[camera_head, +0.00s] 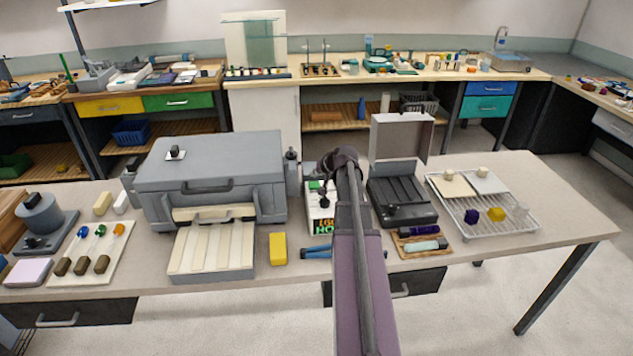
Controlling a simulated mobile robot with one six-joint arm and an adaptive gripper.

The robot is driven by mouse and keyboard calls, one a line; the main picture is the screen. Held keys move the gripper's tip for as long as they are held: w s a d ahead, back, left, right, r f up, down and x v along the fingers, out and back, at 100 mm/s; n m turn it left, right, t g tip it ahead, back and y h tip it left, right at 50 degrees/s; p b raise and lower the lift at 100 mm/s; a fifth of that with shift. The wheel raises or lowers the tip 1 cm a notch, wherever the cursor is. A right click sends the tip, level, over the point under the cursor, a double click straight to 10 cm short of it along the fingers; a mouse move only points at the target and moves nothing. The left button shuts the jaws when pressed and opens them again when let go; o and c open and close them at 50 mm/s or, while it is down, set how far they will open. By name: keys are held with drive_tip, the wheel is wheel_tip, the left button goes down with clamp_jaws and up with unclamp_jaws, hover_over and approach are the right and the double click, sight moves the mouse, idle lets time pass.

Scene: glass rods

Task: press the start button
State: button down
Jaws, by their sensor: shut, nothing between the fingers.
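A small pale control box (318,214) stands near the middle of the front bench, with a green button (315,186) on its top and a sign with large letters on its front. I take the green one for the start button, but its label is too small to read. My arm reaches up from the bottom and bends at a dark wrist. My gripper (324,198) shows as a small dark shape over the box, close to the green button; it is shut and empty. Whether it touches the box I cannot tell. My arm hides the box's right side.
A large grey lidded machine (210,175) stands left of the box, with a yellow block (278,248) in front. On the right are an open black case (402,200) and a wire rack (485,212). A blue object (316,253) lies near the front edge.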

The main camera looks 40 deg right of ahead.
sight(315, 185)
drive_tip(key=shift+r+p, duration=1.45)
drive_tip(key=shift+r, duration=0.25)
